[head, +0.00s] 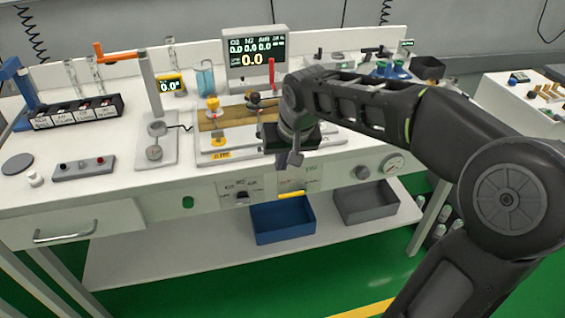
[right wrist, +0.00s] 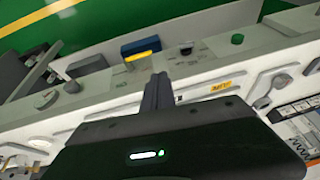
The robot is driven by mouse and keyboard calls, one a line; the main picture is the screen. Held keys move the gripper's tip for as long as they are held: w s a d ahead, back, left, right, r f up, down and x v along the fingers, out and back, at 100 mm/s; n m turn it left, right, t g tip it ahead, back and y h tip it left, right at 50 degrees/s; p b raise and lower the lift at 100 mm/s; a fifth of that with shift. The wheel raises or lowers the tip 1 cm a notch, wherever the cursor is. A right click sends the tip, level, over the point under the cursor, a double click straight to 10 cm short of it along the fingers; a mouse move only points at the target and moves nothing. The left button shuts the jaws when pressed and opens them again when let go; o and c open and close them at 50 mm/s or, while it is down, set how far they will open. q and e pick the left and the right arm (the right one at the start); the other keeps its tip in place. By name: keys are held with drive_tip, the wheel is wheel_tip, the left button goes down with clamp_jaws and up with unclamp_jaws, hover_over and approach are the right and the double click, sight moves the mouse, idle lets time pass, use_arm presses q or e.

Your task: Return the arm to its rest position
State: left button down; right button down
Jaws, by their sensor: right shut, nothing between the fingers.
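My right arm reaches in from the right in the head view. Its dark gripper (head: 295,158) hangs over the front of the white bench (head: 95,195), with its fingers shut together and nothing between them. The shut fingers also show in the right wrist view (right wrist: 157,92), above the bench front. Part of the bench's middle is hidden behind this gripper and arm. My left gripper is not in view.
Near the gripper is a board (head: 225,155) with yellow-topped parts. A display (head: 255,52) stands behind it. A blue bin (head: 282,222) and a grey bin (head: 366,204) sit on the lower shelf. The green floor (head: 220,290) in front is clear.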

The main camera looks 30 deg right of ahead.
idle(0.3)
drive_tip(key=a+f+n+g+y+p, duration=0.1)
drive_tip(key=a+f, duration=0.6)
drive_tip(key=f, duration=0.2)
drive_tip(key=a+f+n+g+y+p, duration=0.1)
drive_tip(key=a+f+y+p, duration=0.1)
drive_tip(key=a+f, duration=0.6)
drive_tip(key=s+a+f+p, duration=0.1)
drive_tip(key=s+a+f, duration=0.4)
drive_tip(key=s+f, duration=0.3)
drive_tip(key=s+a+f+g+y+p, duration=0.1)
drive_tip(key=s+a+f, duration=0.5)
drive_tip(key=s+f, duration=0.3)
drive_tip(key=s, duration=0.3)
drive_tip(key=shift+f+g+y+p, duration=0.3)
drive_tip(key=shift+p, duration=0.1)
